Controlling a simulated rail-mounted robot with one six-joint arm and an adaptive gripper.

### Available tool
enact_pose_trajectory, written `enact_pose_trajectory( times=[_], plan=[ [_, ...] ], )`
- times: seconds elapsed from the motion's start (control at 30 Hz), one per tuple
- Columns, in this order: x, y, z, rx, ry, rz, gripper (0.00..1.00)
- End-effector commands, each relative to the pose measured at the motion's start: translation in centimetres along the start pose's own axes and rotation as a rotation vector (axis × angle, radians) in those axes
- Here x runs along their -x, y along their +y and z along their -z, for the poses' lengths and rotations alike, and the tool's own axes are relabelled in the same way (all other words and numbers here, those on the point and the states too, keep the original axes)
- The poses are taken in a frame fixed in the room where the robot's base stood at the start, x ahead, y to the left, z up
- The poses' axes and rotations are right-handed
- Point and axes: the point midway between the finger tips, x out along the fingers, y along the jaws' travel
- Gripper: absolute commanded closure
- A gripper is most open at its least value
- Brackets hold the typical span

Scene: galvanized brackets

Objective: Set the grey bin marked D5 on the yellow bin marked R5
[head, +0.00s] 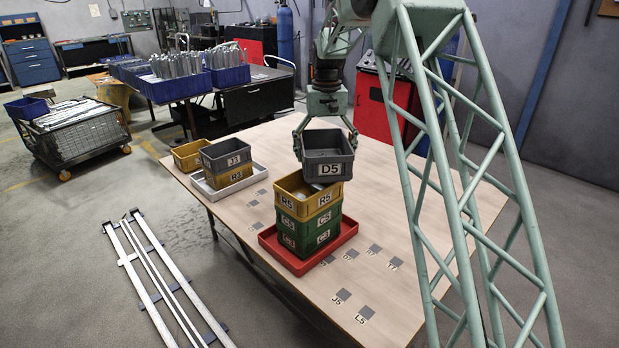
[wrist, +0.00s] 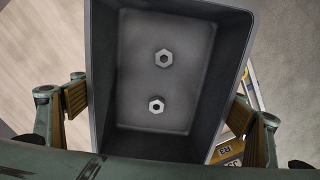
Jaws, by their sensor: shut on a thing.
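The grey bin marked D5 (head: 328,158) is held in the air by my gripper (head: 325,140), which is shut on its side walls. In the wrist view the grey bin (wrist: 165,80) shows two hex nuts (wrist: 160,82) on its floor, with one finger at each side. The yellow bin marked R5 (head: 305,203) is the top of a stack, on two green bins (head: 312,228), the upper marked C5 and the lower C3. D5 is above R5 and a little to its right, apart from it as far as I can see. D5 partly hides R5's opening.
The stack stands in a red tray (head: 345,237). To the left, a white tray (head: 216,190) holds grey bin J3 (head: 226,153) on yellow bin R3 (head: 238,175). A yellow bin (head: 188,155) stands beside them. Marked grey squares lie on the wooden table (head: 300,300), whose front is clear.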

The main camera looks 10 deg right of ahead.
Motion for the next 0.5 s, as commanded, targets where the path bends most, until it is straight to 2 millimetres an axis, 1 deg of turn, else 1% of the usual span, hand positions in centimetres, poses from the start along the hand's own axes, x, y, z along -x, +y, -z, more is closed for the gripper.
enact_pose_trajectory(
  times=[0.03, 0.17, 0.27, 0.5],
  plan=[
    [0.7, -0.6, -0.8, -0.034, -0.002, 0.000, 0.23],
    [0.8, -1.9, -3.0, -0.165, -0.004, 0.000, 0.23],
    [1.0, -3.0, -5.1, -0.285, -0.004, -0.001, 0.23],
    [1.4, -5.5, -11.0, -0.586, -0.003, -0.001, 0.23]
  ],
)
